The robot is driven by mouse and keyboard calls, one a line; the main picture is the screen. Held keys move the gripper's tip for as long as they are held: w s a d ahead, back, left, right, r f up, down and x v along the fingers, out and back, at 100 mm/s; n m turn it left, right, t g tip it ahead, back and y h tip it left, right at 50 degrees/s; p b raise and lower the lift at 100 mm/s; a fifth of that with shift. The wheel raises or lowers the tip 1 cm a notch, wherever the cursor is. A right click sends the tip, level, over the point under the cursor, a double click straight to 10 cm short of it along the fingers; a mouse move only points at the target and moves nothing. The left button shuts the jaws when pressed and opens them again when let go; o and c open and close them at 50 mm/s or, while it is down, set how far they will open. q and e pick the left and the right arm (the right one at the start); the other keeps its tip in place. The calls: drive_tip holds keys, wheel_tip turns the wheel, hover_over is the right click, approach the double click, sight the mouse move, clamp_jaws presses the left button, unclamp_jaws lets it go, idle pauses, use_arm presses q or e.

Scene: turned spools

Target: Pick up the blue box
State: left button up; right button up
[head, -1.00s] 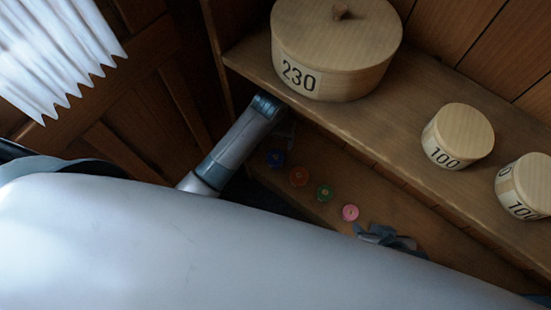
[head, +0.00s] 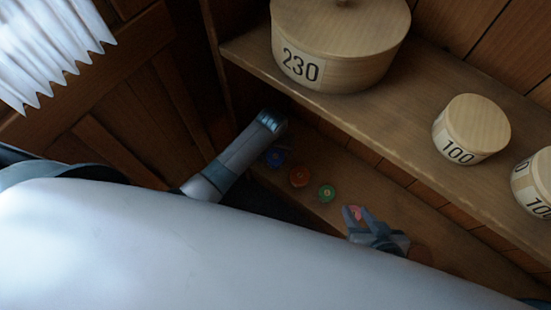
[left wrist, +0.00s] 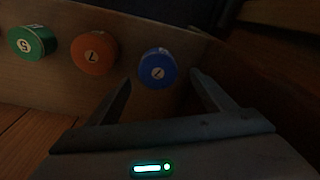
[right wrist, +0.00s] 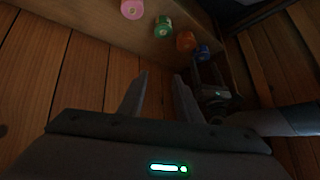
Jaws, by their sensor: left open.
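The blue box (head: 275,157) is a small round box on the lower shelf, at the left end of a row. In the left wrist view the blue box (left wrist: 157,69) has a pale label with a dark mark. My left gripper (left wrist: 160,78) is open, its fingertips on either side of the blue box in that view; I cannot tell how far off it is. Its fingers are hidden in the head view. The blue box (right wrist: 203,51) also shows in the right wrist view, close to my left gripper. My right gripper (right wrist: 160,75) is open and empty.
Beside the blue box stand orange (head: 299,177), green (head: 327,193) and pink (head: 356,213) boxes; my right gripper partly covers the pink one. The upper shelf (head: 400,105) holds a large round "230" box (head: 335,50) and smaller "100" boxes (head: 472,128).

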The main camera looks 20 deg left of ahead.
sight(275, 156)
use_arm(q)
drive_tip(key=shift+f, duration=0.4)
wheel_tip(275, 156, down, 4)
drive_tip(key=shift+d+r+b, duration=0.1)
drive_tip(key=shift+d+b, duration=0.05)
drive_tip(key=shift+b, duration=0.85)
drive_tip(key=shift+f, duration=0.3)
use_arm(e)
drive_tip(key=w+a+r+t+y, duration=0.1)
drive_tip(key=w+a+r+t, duration=0.1)
drive_tip(key=w+r+t, duration=0.1)
drive_tip(key=shift+w+a+r+t, duration=0.4)
drive_tip(key=shift+w+r, duration=0.2)
drive_tip(key=shift+r, duration=0.2)
use_arm(q)
drive_tip(key=shift+c, duration=0.6)
drive_tip(key=c, duration=1)
